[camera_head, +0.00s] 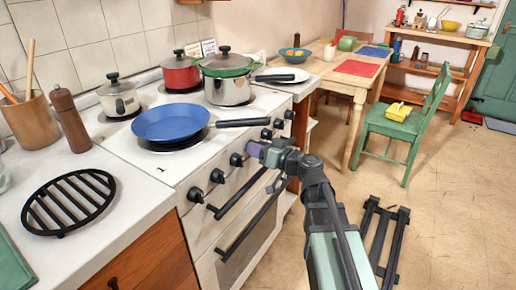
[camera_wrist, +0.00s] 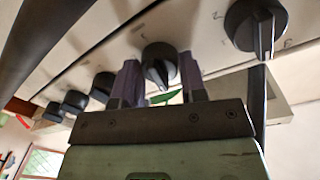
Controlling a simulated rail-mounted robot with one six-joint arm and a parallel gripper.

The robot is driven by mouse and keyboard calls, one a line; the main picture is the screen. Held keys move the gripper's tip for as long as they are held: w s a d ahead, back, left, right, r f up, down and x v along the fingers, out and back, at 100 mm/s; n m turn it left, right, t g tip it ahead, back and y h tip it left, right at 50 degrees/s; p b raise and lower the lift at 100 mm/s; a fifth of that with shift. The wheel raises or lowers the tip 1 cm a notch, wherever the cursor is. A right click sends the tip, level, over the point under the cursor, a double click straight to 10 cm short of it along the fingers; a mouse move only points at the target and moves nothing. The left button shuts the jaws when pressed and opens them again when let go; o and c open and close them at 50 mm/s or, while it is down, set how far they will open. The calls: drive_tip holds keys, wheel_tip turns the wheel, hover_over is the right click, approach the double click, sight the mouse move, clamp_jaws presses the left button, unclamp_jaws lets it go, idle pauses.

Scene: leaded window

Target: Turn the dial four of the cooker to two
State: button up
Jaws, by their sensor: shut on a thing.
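The white cooker (camera_head: 150,157) stands at the left in the head view, with a row of black dials along its front panel. My gripper (camera_head: 257,151) is at the middle of that row, and its fingers hide the dial there. In the wrist view my gripper (camera_wrist: 161,82) has its two purple fingers on either side of dial four (camera_wrist: 159,60), shut on it. The ridge of this dial points roughly down in that view. I cannot read the marks around it. A neighbouring dial (camera_wrist: 255,28) stands to the right, clear of the fingers.
Several more dials, one of them a black dial (camera_wrist: 103,85), sit left of the fingers in the wrist view. A dark oven handle (camera_head: 248,228) runs below the panel. A blue pan (camera_head: 170,122) and a steel pot (camera_head: 227,89) stand on the hob. Floor to the right is largely open.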

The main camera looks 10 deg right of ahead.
drive_tip(key=m, duration=1)
drive_tip(key=shift+g+p, duration=0.4)
drive_tip(key=m, duration=0.5)
drive_tip(key=shift+y, duration=0.3)
drive_tip(key=m, duration=0.5)
drive_tip(key=shift+g+y, duration=0.3)
drive_tip(key=shift+g, duration=0.1)
drive_tip(key=shift+m, duration=0.4)
drive_tip(key=o, duration=0.9)
drive_tip(key=shift+d, duration=0.1)
